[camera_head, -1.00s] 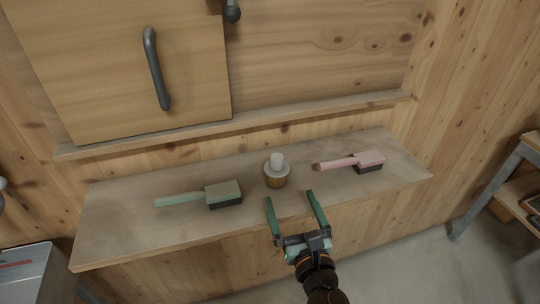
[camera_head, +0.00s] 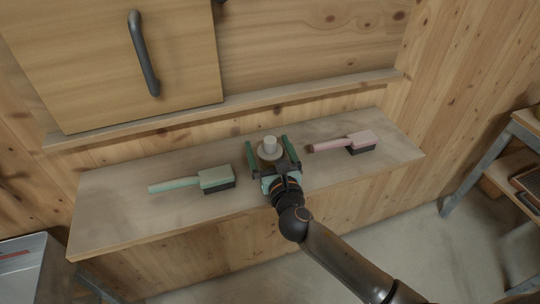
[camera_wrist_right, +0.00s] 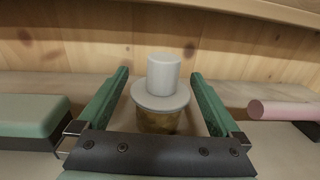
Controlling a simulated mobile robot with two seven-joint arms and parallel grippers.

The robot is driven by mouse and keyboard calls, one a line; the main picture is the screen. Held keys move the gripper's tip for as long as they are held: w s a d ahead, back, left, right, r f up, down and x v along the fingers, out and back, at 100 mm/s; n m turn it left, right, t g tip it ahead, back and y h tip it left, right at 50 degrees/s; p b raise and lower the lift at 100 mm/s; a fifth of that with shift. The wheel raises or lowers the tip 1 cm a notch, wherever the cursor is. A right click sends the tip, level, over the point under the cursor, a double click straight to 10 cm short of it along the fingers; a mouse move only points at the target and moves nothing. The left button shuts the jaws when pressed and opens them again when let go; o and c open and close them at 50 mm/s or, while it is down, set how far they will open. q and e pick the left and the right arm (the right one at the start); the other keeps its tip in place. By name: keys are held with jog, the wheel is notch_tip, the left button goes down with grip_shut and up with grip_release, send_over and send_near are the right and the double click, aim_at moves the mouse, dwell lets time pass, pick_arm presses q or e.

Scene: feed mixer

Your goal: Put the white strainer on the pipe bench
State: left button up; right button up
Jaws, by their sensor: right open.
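The white strainer (camera_head: 270,146) stands upright on the wooden shelf, a white cylinder on a wider pale disc. In the right wrist view the strainer (camera_wrist_right: 162,82) has a brownish-gold lower body under the disc. My right gripper (camera_head: 268,144) is open, with its green fingers on either side of the strainer. In the right wrist view the right gripper's fingers (camera_wrist_right: 160,75) stand apart, with a gap to the strainer on both sides. My left gripper is not in view. I cannot identify the pipe bench in these frames.
A green brush (camera_head: 215,178) lies left of the strainer on the shelf (camera_head: 120,215), and a pink brush (camera_head: 360,140) lies to the right. A panel with a dark handle (camera_head: 144,55) is above left. A metal-framed rack (camera_head: 480,165) stands at the right.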

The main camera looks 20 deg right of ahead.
jog(key=shift+w, duration=0.8)
jog(key=shift+c, duration=0.2)
jog(key=c, duration=1.4)
grip_shut()
jog(key=shift+d+r, duration=0.1)
jog(key=shift+r, duration=0.05)
